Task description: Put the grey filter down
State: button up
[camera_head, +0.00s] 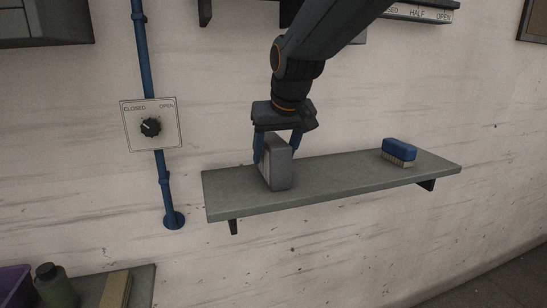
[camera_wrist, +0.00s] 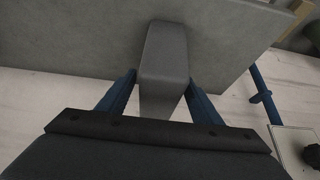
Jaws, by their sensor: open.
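The grey filter (camera_head: 277,165) is a block standing upright on the left part of the grey wall shelf (camera_head: 340,189). My gripper (camera_head: 275,150) is above it, with its blue fingers reaching down on either side of the block. In the wrist view the filter (camera_wrist: 164,52) lies between the two fingers of my gripper (camera_wrist: 160,80), with gaps showing beside it. The jaws are open. The filter's underside is hidden, but it appears to rest on the shelf.
A blue brush (camera_head: 399,150) with pale bristles sits on the right part of the shelf. A dial plate (camera_head: 151,125) and a blue pipe (camera_head: 164,185) are on the wall at left. A lower surface (camera_head: 142,285) at bottom left holds a green bottle (camera_head: 55,286). The shelf's middle is clear.

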jog(key=b+v, duration=0.1)
jog(key=v, duration=0.9)
jog(key=shift+s+r, duration=0.1)
jog(key=shift+r, duration=0.05)
